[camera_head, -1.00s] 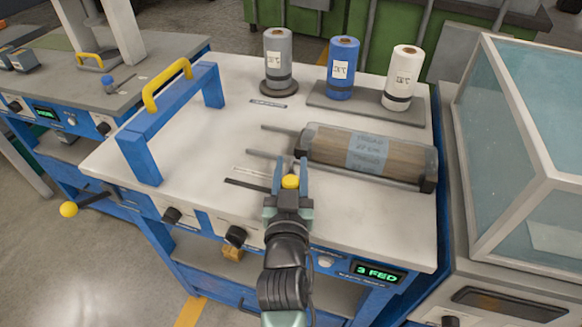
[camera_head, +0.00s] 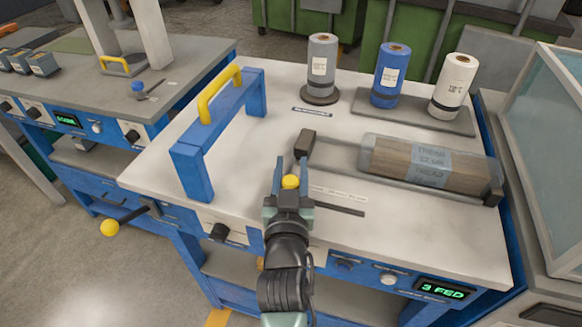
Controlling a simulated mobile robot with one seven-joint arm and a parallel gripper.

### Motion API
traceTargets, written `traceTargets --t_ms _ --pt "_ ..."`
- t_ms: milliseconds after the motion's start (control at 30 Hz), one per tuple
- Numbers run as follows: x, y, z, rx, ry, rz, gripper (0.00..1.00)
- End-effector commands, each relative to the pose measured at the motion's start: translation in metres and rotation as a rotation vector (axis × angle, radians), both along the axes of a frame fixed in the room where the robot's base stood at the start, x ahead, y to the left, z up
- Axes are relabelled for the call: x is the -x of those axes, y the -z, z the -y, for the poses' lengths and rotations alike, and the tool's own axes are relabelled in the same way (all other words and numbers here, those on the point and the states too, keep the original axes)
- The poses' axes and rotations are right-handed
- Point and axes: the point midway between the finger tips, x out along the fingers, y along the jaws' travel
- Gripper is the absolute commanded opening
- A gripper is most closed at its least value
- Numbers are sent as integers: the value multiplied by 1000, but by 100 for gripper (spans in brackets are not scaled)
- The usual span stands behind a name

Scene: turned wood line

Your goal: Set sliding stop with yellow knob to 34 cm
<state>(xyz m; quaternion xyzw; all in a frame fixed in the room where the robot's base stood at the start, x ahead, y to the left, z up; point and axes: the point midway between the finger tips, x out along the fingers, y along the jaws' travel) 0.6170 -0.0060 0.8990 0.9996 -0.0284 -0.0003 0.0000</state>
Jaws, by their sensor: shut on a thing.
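The yellow knob (camera_head: 291,181) of the sliding stop shows between the fingers of my gripper (camera_head: 290,178). My gripper is shut on the knob, above the white machine top. The stop's body is mostly hidden by my gripper. A dark flat strip (camera_head: 335,209) and a pale scale (camera_head: 345,195) run to the right of my gripper; the scale's figures are too small to read.
Grey, blue and white rolls (camera_head: 389,76) stand upright along the back. A blue frame with a yellow handle (camera_head: 219,95) stands left of my gripper. A green display (camera_head: 441,289) reads "3 FED". A glass-sided case (camera_head: 548,140) is at the right.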

Motion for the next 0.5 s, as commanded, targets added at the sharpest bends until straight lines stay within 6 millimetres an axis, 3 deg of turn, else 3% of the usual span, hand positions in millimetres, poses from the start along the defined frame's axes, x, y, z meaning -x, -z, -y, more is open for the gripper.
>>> traceTargets --t_ms 33,67,200,500 --pt "-1 -1 -8 -3 -15 3 0" --pt "-1 -1 -8 -4 -16 3 45" --pt "-1 -1 -7 -4 -14 3 70" --pt "1 -1 -4 -3 -7 2 71"
